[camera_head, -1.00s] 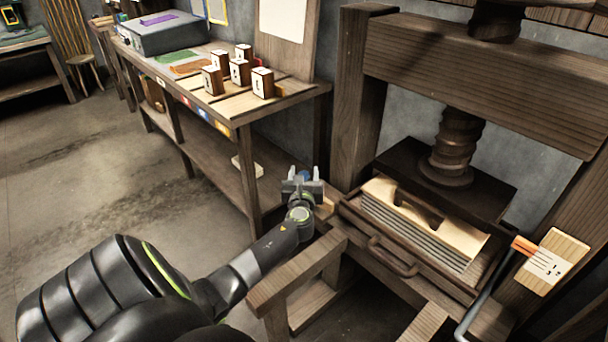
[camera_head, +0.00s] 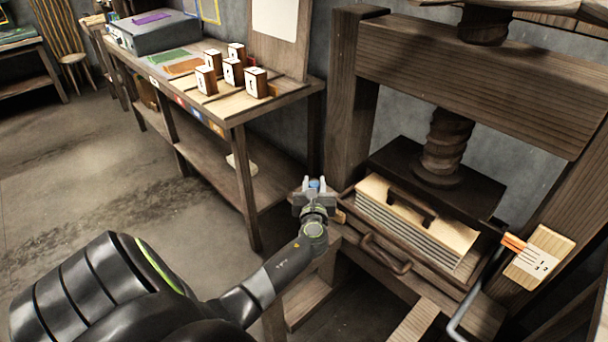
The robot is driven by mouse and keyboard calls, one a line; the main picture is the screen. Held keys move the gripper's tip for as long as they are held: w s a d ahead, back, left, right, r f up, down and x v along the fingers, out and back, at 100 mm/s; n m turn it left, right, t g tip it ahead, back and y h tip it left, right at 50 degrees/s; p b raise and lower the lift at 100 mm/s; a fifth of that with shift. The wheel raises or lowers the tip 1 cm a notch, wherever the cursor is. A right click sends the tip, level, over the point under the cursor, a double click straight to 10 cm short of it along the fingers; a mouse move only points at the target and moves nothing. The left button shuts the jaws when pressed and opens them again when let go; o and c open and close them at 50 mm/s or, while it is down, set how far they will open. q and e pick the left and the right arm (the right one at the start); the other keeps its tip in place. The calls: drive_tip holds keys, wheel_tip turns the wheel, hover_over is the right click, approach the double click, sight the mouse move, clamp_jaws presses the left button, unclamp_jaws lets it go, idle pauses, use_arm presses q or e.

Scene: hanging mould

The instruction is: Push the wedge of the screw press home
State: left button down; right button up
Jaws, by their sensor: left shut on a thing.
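The screw press stands at the right, with its wooden screw (camera_head: 446,145) and dark pressing plate (camera_head: 385,160) above a pale board (camera_head: 455,232) on a stack of grey layers. My left gripper (camera_head: 316,184) is at the left end of the press bed, fingers pointing away from me. It is shut on a small blue thing that shows between its fingertips. A small tan wooden piece (camera_head: 341,215), perhaps the wedge, shows just right of the gripper, against the press. The gripper hides part of it, so I cannot tell whether they touch. My right gripper is not in view.
A drawer-like bed front with a curved handle (camera_head: 385,253) faces me. A pale wooden plaque (camera_head: 540,254) with an orange-tipped thing and a grey bent bar (camera_head: 470,298) are at the right. A bench (camera_head: 235,116) with several small blocks stands behind left. Floor at left is clear.

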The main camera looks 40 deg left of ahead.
use_arm(q)
drive_tip(key=shift+d+f, duration=0.15)
drive_tip(key=c, duration=1.4)
unclamp_jaws()
drive_tip(key=shift+o, duration=1.4)
drive_tip(key=shift+d, duration=0.15)
drive_tip(key=shift+o, duration=0.2)
drive_tip(key=shift+s, duration=0.1)
drive_tip(key=v, duration=1.6)
drive_tip(key=shift+s+d, duration=0.45)
drive_tip(key=shift+s, duration=0.05)
